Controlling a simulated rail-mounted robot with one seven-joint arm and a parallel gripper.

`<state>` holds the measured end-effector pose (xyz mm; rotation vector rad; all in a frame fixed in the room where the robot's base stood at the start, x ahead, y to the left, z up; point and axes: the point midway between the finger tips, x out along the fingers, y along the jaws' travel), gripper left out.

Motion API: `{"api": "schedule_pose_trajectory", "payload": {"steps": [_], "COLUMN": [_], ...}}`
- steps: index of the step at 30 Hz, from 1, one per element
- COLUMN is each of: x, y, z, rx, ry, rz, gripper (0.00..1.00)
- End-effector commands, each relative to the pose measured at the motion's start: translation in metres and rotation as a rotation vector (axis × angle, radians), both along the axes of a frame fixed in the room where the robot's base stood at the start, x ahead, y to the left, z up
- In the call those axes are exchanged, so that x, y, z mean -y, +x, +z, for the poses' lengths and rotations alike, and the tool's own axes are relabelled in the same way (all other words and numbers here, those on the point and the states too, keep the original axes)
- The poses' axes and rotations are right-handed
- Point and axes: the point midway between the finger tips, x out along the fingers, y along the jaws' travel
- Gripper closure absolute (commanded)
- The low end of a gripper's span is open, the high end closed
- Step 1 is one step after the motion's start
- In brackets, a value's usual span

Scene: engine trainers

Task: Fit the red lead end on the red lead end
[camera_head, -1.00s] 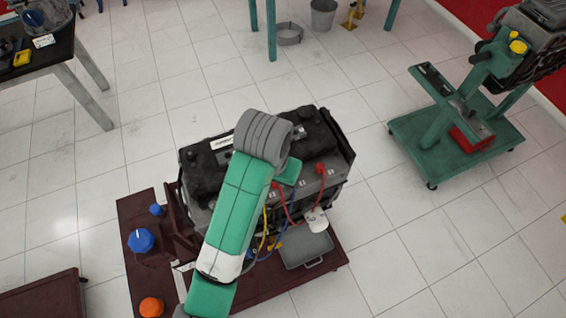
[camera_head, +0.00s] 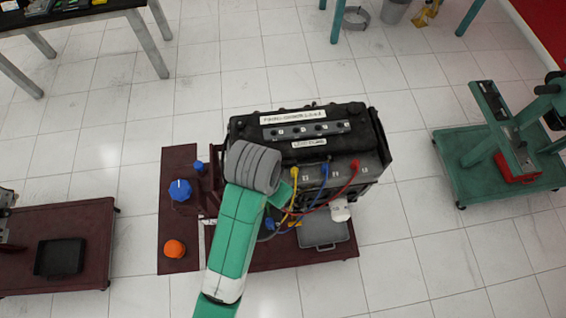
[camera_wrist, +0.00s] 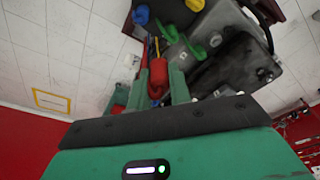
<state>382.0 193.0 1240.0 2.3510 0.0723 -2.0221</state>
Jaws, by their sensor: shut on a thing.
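In the wrist view, my gripper (camera_wrist: 158,88) is shut on a red lead end (camera_wrist: 158,76), a ribbed-looking red cylinder between its two green fingers. In the head view, my arm's wrist covers the front left of the black engine unit (camera_head: 362,125), and the gripper's tips are mostly hidden. A red lead (camera_head: 330,199) runs from the lower left, near the gripper, up to another red end (camera_head: 356,165) at the right of the grey front panel. Yellow (camera_head: 294,172) and blue (camera_head: 325,169) lead ends sit on the same panel. Any contact at the held end's tip is unclear.
The unit stands on a dark red stand (camera_head: 285,258) with a blue knob (camera_head: 180,190), an orange knob (camera_head: 174,249), a white cylinder (camera_head: 340,209) and a grey tray (camera_head: 322,232). A green trolley (camera_head: 455,150) stands right. Tiled floor between is clear.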

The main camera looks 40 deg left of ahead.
Motion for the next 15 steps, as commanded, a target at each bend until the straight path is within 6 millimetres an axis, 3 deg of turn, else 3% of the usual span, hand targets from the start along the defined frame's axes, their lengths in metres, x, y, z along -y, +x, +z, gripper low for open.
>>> {"api": "schedule_pose_trajectory", "payload": {"steps": [15], "x": [-0.015], "y": [-0.06], "z": [0.001], "rx": [-0.001], "ry": [-0.001], "rz": [0.002], "gripper": [1.0]}}
